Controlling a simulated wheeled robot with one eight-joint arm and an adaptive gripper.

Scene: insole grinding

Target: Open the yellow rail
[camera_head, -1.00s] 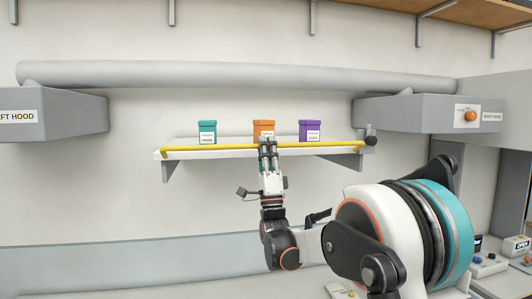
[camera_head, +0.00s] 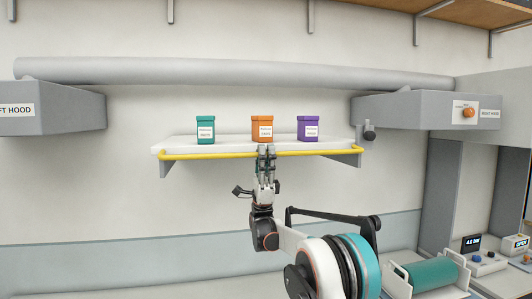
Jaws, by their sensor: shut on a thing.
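The yellow rail (camera_head: 210,156) runs along the front of the white wall shelf (camera_head: 165,145). It sits low, at about the height of the shelf's front edge, below the bases of the jars. My gripper (camera_head: 266,150) is at the middle of the rail, reaching up from below, with its fingers shut on it. The part of the rail between the fingers is hidden. A dark knob (camera_head: 369,132) stands at the shelf's right end.
A teal jar (camera_head: 205,130), an orange jar (camera_head: 262,129) and a purple jar (camera_head: 308,129) stand on the shelf. The left hood (camera_head: 60,110) and right hood (camera_head: 425,112) flank it. A grey pipe (camera_head: 230,72) runs above. A green roller (camera_head: 433,274) lies at lower right.

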